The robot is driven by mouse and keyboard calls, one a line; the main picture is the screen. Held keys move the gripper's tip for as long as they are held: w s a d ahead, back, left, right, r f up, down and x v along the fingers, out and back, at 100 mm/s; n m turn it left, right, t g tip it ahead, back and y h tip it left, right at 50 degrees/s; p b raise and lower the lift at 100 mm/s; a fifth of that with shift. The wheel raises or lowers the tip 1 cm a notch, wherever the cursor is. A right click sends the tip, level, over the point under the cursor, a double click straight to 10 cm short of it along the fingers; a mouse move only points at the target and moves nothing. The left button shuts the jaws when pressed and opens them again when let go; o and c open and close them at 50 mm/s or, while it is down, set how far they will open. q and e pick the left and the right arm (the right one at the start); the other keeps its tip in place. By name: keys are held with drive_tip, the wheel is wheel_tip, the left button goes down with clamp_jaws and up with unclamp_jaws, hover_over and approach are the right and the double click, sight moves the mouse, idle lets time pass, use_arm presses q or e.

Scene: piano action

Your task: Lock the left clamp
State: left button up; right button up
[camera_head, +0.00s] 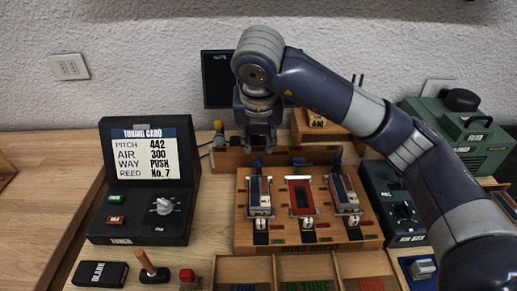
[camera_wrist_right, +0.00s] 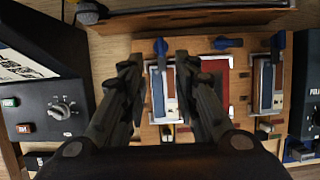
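The left clamp is a small blue lever (camera_head: 258,162) at the back edge of the wooden reed board (camera_head: 244,235), behind the left reed block (camera_head: 259,195). It also shows in the right wrist view (camera_wrist_right: 160,46), between and just beyond my fingertips. My right gripper (camera_head: 258,146) points down above the back of the board, over the left clamp. In the wrist view its two fingers (camera_wrist_right: 158,62) are apart with nothing held between them. Whether they touch the clamp cannot be told. My left gripper is not in view.
Two more blue clamps stand beside it, a middle one (camera_head: 298,162) and a right one (camera_head: 337,160). A black tuner box (camera_head: 120,228) with a card stands left of the board. A dark air box (camera_head: 400,208) stands right. A black screen (camera_head: 217,80) is behind.

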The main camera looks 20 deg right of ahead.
drive_tip(key=shift+v, duration=0.9)
